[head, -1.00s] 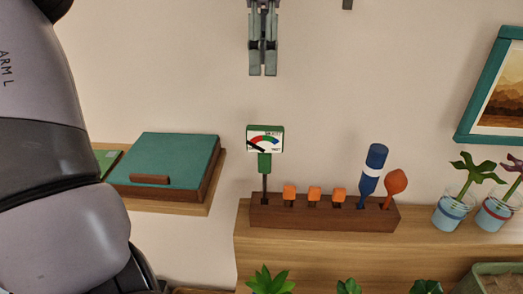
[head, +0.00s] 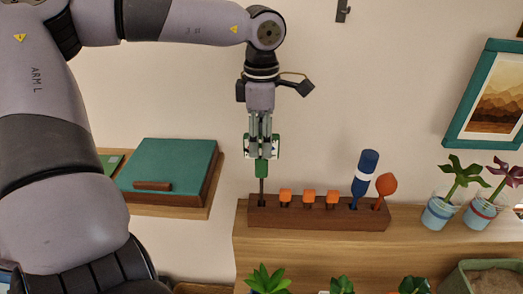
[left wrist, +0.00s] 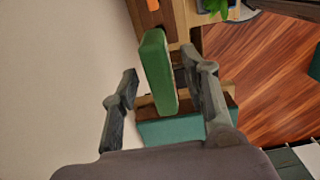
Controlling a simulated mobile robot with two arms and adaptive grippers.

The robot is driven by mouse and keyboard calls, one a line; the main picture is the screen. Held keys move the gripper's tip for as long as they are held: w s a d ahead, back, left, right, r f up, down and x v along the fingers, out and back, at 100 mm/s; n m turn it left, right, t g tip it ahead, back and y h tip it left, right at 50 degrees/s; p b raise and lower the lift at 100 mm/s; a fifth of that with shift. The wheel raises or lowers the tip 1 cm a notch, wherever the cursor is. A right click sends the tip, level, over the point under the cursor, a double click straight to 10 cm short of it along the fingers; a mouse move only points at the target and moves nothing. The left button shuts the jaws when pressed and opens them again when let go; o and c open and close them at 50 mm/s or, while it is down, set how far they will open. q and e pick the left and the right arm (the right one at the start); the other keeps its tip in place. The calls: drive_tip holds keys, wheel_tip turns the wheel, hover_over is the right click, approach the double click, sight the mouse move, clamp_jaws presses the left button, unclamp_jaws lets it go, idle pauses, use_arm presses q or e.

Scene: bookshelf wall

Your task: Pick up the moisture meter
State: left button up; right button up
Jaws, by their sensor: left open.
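The moisture meter (head: 263,169) stands upright at the left end of a dark wooden rack (head: 315,218), its thin stem going down into it. My left gripper (head: 263,150) points down over the meter's head, which is largely hidden behind the fingers. In the left wrist view, the meter's green head (left wrist: 158,75) lies between the two open fingers (left wrist: 160,68). I see gaps beside it there and no clear grip. My right gripper is not in view.
The rack also holds several orange-topped tools (head: 308,196), a blue-handled one (head: 364,175) and an orange bulb-shaped one (head: 386,184). A teal-topped box (head: 170,165) is left. Potted plants (head: 437,213) stand right, and a framed picture (head: 495,100) hangs above.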

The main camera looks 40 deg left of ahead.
use_arm(q)
drive_tip(key=shift+f, duration=0.45)
drive_tip(key=shift+c, duration=0.2)
drive_tip(key=shift+c, duration=0.6)
clamp_jaws()
